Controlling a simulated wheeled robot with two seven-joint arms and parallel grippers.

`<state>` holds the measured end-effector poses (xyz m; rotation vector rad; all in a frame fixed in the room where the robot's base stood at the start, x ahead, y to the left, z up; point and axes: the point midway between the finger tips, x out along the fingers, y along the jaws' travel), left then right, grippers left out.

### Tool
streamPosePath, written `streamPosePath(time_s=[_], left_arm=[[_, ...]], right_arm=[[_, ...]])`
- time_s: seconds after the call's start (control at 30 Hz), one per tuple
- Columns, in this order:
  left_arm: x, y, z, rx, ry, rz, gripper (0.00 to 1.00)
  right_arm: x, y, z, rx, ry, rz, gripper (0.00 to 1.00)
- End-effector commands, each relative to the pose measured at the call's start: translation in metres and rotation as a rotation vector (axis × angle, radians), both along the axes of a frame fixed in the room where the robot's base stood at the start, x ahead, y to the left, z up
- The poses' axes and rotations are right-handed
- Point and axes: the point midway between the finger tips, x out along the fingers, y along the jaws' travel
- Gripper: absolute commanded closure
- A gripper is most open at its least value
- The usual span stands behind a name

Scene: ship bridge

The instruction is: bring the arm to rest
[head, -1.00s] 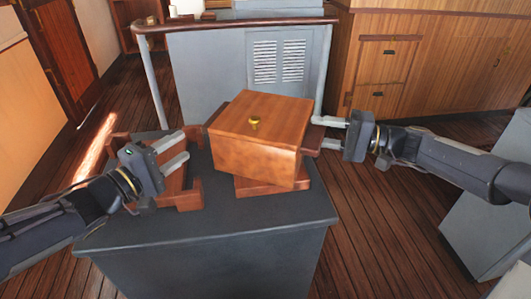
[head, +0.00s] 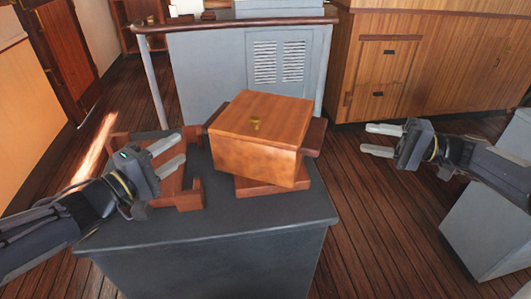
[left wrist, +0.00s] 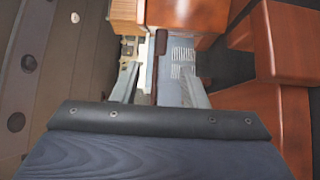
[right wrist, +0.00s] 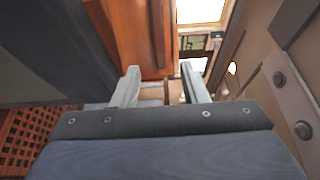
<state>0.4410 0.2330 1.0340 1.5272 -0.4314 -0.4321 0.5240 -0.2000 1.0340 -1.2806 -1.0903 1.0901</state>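My right gripper (head: 380,140) is open and empty, out in the air to the right of the wooden box, apart from it. Its two fingers (right wrist: 160,88) stand apart with nothing between them in the right wrist view. My left gripper (head: 172,154) is open and empty, above the wooden tray-like stand at the left of the grey pedestal. Its spread fingers (left wrist: 160,85) show in the left wrist view. The closed wooden box (head: 260,155) with a small brass knob sits on a wooden base on the pedestal.
The grey pedestal (head: 215,245) carries the box and the wooden stand (head: 188,199). A grey console (head: 215,75) with a handrail stands behind. Wooden cabinets (head: 440,60) are at the back right, and a grey block (head: 485,230) is at the right. Open floor lies between pedestal and block.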

Motion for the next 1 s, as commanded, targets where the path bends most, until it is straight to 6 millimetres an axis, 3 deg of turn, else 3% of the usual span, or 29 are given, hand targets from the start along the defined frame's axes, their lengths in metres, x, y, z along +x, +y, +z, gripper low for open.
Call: streamPosePath(time_s=[0.37, 0.53, 0.67, 0.8, 0.9, 1.0], left_arm=[[0.000, 0.000, 0.000, 0.001, -0.001, 0.001, 0.60], [0.003, 0.015, 0.012, 0.099, -0.032, 0.111, 0.60], [-0.002, 0.047, 0.024, 0.325, -0.023, 0.318, 0.60], [-0.032, 0.073, 0.015, 0.627, 0.123, 0.440, 0.60], [-0.066, 0.072, -0.001, 0.818, 0.265, 0.381, 0.60], [-0.106, 0.054, -0.019, 0.967, 0.379, 0.207, 0.60]], right_arm=[[0.000, 0.000, 0.000, -0.001, 0.000, 0.000, 0.60], [-0.022, 0.016, 0.009, -0.111, 0.016, 0.015, 0.60], [-0.073, 0.037, 0.016, -0.348, 0.045, 0.017, 0.60], [-0.141, 0.040, 0.010, -0.642, 0.049, -0.033, 0.60], [-0.187, 0.031, 0.003, -0.821, 0.027, -0.093, 0.60], [-0.227, 0.019, -0.007, -0.965, -0.014, -0.163, 0.60]])
